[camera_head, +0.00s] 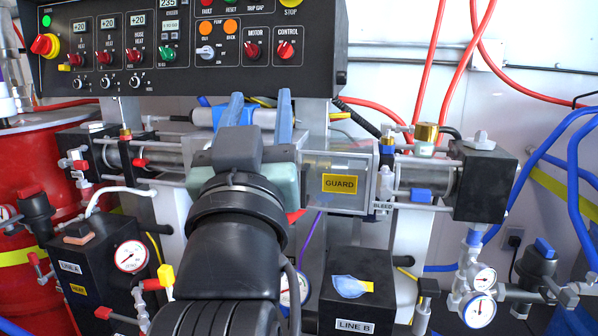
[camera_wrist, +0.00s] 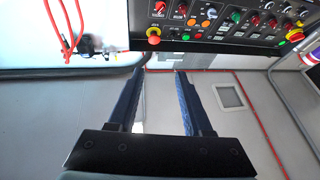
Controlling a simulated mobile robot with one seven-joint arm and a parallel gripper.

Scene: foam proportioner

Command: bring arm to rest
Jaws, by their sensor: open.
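My arm rises from the bottom middle of the head view, with my gripper (camera_head: 259,104) at its far end. The two blue fingers stand apart with nothing seen between them. They are in front of the pump assembly, just below the control panel (camera_head: 190,85) in the picture. In the wrist view my gripper (camera_wrist: 160,76) is also open and empty. Its fingers point toward a pale wall, and the control panel (camera_wrist: 215,22) shows upside down at the top. My wrist and forearm hide part of the middle of the machine.
A clear box with a yellow GUARD label (camera_head: 340,183) is right of my wrist. A LINE A block (camera_head: 98,262) is at left and a LINE B block (camera_head: 357,272) at lower right. A red drum (camera_head: 30,190) stands far left. Blue hoses (camera_head: 540,150) hang at right.

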